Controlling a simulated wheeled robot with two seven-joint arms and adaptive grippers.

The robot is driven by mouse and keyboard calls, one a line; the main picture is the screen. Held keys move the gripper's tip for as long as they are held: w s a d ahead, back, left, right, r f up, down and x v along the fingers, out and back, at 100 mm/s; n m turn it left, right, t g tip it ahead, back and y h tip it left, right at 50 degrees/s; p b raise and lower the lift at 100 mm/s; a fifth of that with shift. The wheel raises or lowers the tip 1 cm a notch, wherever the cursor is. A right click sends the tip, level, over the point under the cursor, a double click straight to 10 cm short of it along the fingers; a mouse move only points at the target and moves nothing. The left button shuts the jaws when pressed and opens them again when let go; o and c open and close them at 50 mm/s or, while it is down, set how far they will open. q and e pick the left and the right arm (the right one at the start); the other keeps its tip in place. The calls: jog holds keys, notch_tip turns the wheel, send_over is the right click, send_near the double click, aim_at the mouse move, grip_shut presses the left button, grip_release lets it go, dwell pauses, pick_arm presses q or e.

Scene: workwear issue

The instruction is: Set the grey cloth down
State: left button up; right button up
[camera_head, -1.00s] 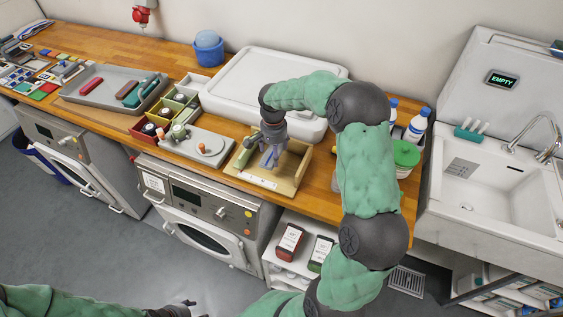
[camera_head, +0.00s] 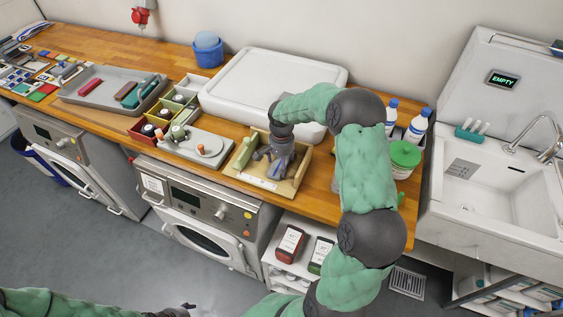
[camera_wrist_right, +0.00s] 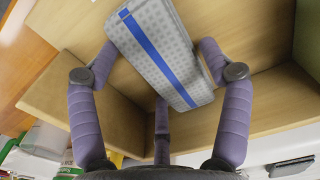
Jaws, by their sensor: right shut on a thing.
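The grey cloth (camera_wrist_right: 177,40) is a folded, dotted piece with a blue stripe, seen in the right wrist view. My right gripper (camera_wrist_right: 155,70) is shut on it, with a purple finger against each side. In the head view my right gripper (camera_head: 270,165) points down inside the shallow wooden tray (camera_head: 297,179) on the counter; the cloth is hard to make out there among the fingers. Whether the cloth touches the tray floor I cannot tell. My left gripper (camera_head: 188,306) is at the bottom edge of the head view, away from the counter, its fingers mostly cut off.
A grey board with round pieces (camera_head: 190,155) stands left of the tray, and a large white lidded box (camera_head: 260,80) behind it. A green-lidded tub (camera_head: 404,154) and white bottles (camera_head: 417,125) stand to the right. The sink (camera_head: 500,195) is farther right.

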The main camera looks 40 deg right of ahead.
jog(key=o, duration=1.1)
jog(key=shift+f, duration=0.1)
jog(key=shift+r, duration=0.3)
notch_tip(320, 180, up, 12)
jog(key=shift+f+p, duration=0.1)
jog(key=shift+p, duration=0.9)
